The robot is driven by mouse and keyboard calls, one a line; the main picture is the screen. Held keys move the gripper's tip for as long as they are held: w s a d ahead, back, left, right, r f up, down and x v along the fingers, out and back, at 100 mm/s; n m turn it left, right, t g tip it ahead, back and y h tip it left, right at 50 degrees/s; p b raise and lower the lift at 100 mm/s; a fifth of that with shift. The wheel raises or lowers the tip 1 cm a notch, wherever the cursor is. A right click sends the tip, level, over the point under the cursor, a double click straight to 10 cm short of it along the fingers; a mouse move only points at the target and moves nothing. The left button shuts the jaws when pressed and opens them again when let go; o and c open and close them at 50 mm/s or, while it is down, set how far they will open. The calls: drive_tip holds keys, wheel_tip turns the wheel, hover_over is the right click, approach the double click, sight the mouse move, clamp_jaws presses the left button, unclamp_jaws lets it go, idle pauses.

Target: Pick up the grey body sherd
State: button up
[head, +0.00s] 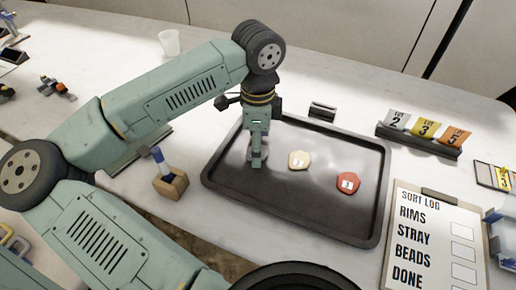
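My gripper (257,160) points down over the left part of the dark tray (290,215), with its fingertips low near the tray floor. A grey patch (249,153) shows right beside and behind the fingers; it may be the grey body sherd, but the fingers hide most of it. I cannot tell whether the fingers are around it or touching it. A cream sherd (299,167) and a red sherd (343,190), each with a small white numbered label, lie to the right in the tray, apart from my gripper.
A wooden block holding a blue-and-white tool (171,187) stands left of the tray. A rack with numbered lot cards (425,127) stands at back right. A sort log clipboard (410,270) lies at front right. A small dark holder (322,110) sits behind the tray.

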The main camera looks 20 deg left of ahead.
drive_tip(key=shift+f, duration=0.4)
drive_tip(key=shift+c, duration=0.3)
drive_tip(key=c, duration=1.1)
